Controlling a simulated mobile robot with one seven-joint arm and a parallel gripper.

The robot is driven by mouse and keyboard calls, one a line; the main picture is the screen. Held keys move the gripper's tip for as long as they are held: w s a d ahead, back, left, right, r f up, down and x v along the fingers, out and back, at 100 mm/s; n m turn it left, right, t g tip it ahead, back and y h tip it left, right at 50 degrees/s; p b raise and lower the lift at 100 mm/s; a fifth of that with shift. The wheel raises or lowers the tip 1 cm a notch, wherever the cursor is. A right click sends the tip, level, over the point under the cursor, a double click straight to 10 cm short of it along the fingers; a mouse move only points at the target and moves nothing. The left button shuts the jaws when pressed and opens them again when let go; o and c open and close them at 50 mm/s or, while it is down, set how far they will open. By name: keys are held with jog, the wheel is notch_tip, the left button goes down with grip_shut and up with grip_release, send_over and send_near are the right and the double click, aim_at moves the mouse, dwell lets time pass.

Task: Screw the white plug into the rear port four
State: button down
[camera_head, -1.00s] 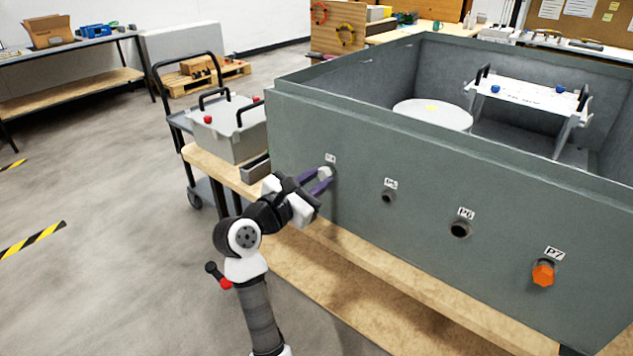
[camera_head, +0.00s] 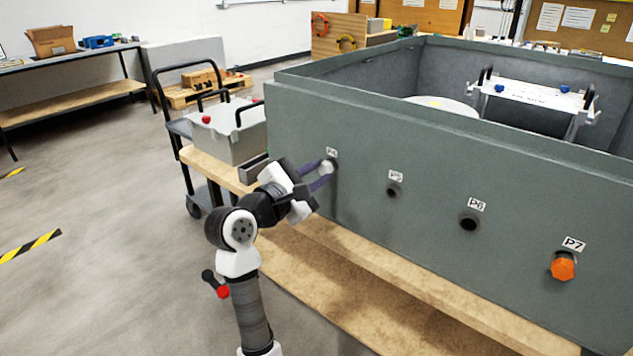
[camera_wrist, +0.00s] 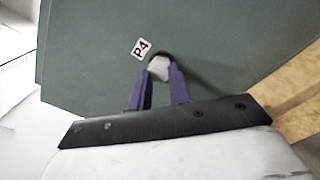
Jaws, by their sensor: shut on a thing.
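The white plug (camera_head: 326,168) is at the port labelled P4, near the left end of the grey-green analyser housing (camera_head: 430,165). My gripper (camera_head: 322,176) is shut on the plug, with its purple fingers on either side of it. In the wrist view the white plug (camera_wrist: 159,68) sits between the fingertips of my gripper (camera_wrist: 161,76), just below the P4 label (camera_wrist: 141,49). A dark port rim shows behind the plug. I cannot tell how deep the plug sits in the port.
Port P5 (camera_head: 393,190) and port P6 (camera_head: 469,221) are open. Port P7 holds an orange plug (camera_head: 563,266). A grey box (camera_head: 226,130) with black handles stands left of the housing, beside a cart (camera_head: 186,135). The wooden bench (camera_head: 330,262) runs below the ports.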

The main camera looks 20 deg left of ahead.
jog(key=shift+a+r+m+b, duration=0.1)
jog(key=shift+r+m+b, duration=0.05)
jog(key=shift+m+b, duration=0.4)
jog(key=c, duration=1.2)
grip_release()
jog(key=v, duration=0.7)
